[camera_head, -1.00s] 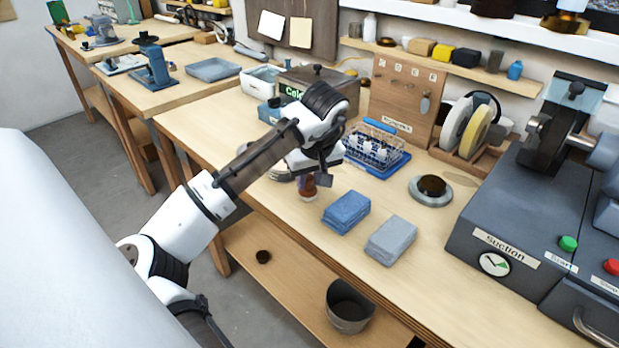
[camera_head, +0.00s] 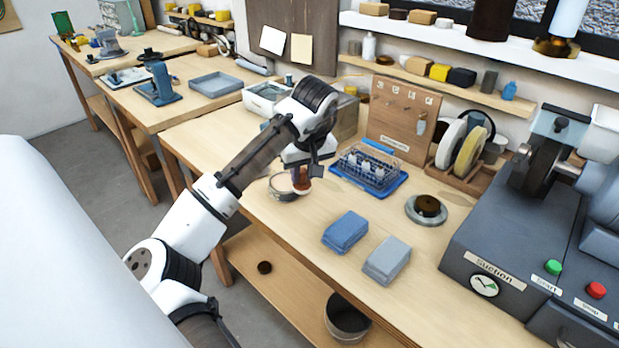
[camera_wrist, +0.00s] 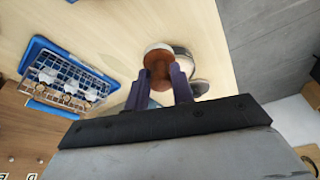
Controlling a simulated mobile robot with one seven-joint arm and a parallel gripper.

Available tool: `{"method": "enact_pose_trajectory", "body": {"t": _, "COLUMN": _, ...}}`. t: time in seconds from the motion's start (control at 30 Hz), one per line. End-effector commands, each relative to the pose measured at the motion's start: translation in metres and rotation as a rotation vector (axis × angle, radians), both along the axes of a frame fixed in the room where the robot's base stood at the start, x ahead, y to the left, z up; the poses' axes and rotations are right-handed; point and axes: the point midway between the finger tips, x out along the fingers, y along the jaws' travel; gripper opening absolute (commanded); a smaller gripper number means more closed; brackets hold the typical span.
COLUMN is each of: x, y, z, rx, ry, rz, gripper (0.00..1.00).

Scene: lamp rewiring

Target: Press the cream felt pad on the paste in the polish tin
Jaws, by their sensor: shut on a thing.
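My gripper (camera_head: 304,170) is shut on a reddish-brown handled pad (camera_head: 301,186), held upright above the bench. In the wrist view the pad (camera_wrist: 159,68) sits between my two dark fingers (camera_wrist: 159,88), with a pale rim at its far end. In the wrist view a round rim, probably the tin (camera_wrist: 184,58), shows partly behind the pad. The pad covers much of it. I cannot tell whether the pad touches the paste.
A blue tray with a wire rack (camera_head: 368,172) stands right of my gripper.

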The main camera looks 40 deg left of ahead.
Motion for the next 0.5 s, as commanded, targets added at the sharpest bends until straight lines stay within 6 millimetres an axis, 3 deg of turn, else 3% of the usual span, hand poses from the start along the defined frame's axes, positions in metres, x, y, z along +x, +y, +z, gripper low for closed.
{"method": "enact_pose_trajectory", "body": {"t": 0.03, "x": 0.005, "y": 0.013, "z": 0.014, "rx": -0.004, "ry": -0.001, "rz": 0.004, "gripper": 0.04}}
{"method": "enact_pose_trajectory", "body": {"t": 0.23, "x": 0.015, "y": 0.057, "z": 0.029, "rx": -0.001, "ry": 0.001, "rz": 0.003, "gripper": 0.04}}
{"method": "enact_pose_trajectory", "body": {"t": 0.5, "x": 0.017, "y": 0.075, "z": 0.023, "rx": 0.003, "ry": 0.005, "rz": -0.001, "gripper": 0.04}}
